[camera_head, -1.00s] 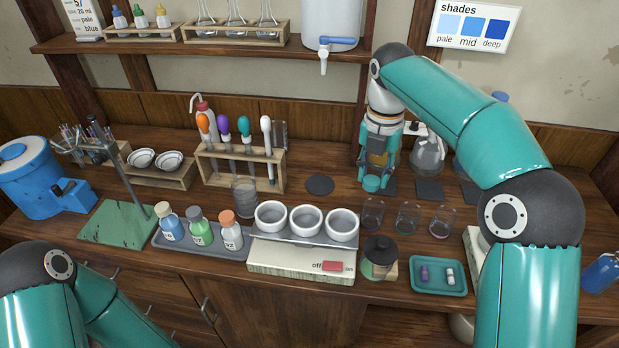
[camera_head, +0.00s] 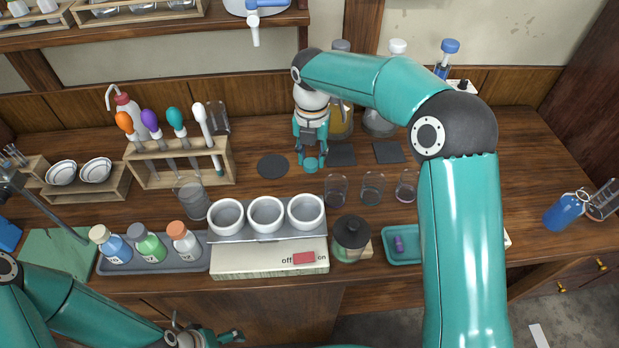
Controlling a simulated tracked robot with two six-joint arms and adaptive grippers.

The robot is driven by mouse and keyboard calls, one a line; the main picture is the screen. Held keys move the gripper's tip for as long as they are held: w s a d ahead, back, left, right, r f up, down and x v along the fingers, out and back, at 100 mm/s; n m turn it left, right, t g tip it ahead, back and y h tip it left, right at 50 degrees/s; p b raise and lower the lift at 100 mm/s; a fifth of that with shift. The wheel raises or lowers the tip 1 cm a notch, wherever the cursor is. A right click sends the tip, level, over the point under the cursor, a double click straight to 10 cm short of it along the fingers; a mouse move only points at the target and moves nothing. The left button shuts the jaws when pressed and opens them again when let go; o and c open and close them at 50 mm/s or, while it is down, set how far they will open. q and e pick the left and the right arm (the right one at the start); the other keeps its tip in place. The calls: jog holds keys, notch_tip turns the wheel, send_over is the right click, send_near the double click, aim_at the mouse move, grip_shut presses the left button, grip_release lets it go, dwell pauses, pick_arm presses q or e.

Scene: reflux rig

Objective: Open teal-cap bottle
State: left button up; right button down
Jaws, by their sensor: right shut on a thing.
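My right gripper (camera_head: 311,158) points down above the back of the bench. It is shut on a small round teal thing that looks like the teal cap (camera_head: 311,164), partly hidden by the fingers. I cannot make out a bottle body below it. An amber-filled vessel (camera_head: 343,122) stands behind this gripper, partly covered by my arm. My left gripper (camera_head: 222,337) is low at the bottom edge, in front of the bench, partly cut off; I cannot tell how far its fingers are apart.
A round dark mat (camera_head: 273,166) lies left of the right gripper, a square dark pad (camera_head: 341,155) to its right. A dropper rack (camera_head: 185,180), white bowls (camera_head: 265,214), a tray of capped bottles (camera_head: 197,262), glass beakers (camera_head: 372,187) and a dark-lidded jar (camera_head: 351,240) stand around.

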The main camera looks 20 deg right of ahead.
aim_at(312, 186)
notch_tip(312, 186, down, 8)
jog(key=shift+f+p, duration=0.2)
jog(key=shift+p, duration=0.15)
jog(key=c, duration=0.8)
grip_release()
jog(key=shift+f, duration=0.1)
notch_tip(312, 186, up, 12)
jog(key=shift+r+b, duration=0.1)
jog(key=shift+b, duration=0.3)
jog(key=shift+a, duration=0.1)
